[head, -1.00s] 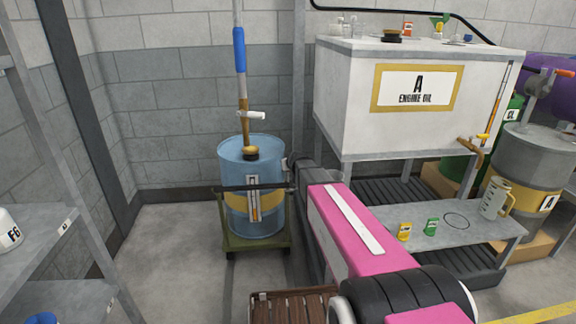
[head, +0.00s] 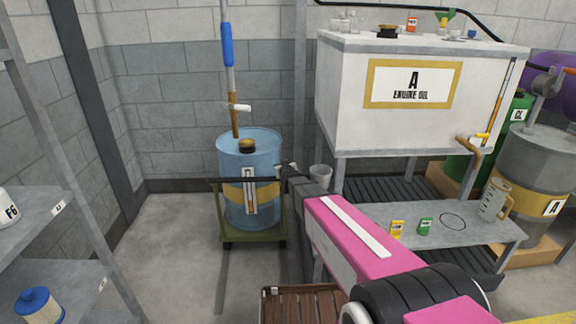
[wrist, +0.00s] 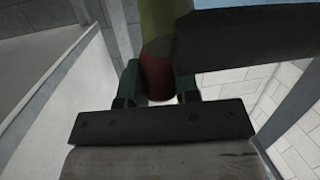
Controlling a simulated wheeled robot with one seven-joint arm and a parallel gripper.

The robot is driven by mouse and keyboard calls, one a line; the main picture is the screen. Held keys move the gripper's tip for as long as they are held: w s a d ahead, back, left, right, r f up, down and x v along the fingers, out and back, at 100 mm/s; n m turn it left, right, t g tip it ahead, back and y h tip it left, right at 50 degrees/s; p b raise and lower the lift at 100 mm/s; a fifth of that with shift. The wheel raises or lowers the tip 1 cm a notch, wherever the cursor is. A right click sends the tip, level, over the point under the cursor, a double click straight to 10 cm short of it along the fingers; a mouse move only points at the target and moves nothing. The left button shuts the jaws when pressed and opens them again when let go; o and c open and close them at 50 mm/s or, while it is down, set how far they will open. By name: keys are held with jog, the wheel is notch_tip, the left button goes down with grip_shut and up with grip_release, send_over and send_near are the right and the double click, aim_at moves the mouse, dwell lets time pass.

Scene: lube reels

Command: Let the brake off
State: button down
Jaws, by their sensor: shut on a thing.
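A blue drum (head: 235,160) with a yellow band stands on a green wheeled trolley (head: 268,237) in the head view. A dark handle bar (head: 228,180) runs across the drum's front. My gripper (head: 285,172) is at the right end of this bar, small and partly hidden by my arm. In the wrist view, my gripper's dark green fingers (wrist: 158,88) are shut on a dark red grip (wrist: 157,75) with an olive part above it. A dark bar (wrist: 255,35) crosses close by. I cannot make out the brake's position.
A pump pole (head: 228,60) with a blue sleeve rises at the drum's back. A white oil tank (head: 345,115) stands on a frame at right, above a low grey shelf (head: 460,240). A grey rack (head: 30,225) is at left. Floor left of the trolley is clear.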

jog(key=shift+s+f+t, duration=0.25)
jog(key=shift+s+t, duration=0.05)
jog(key=shift+s, duration=0.05)
dwell(0.3)
jog(key=c, duration=0.8)
grip_release()
jog(key=shift+c, duration=0.2)
jog(key=shift+s+r, duration=0.1)
jog(key=shift+s, duration=0.05)
jog(key=s+d+r, duration=0.1)
jog(key=s, duration=0.9)
jog(key=shift+s+d+r, duration=0.15)
jog(key=shift+s+d, duration=0.05)
jog(key=shift+d, duration=0.15)
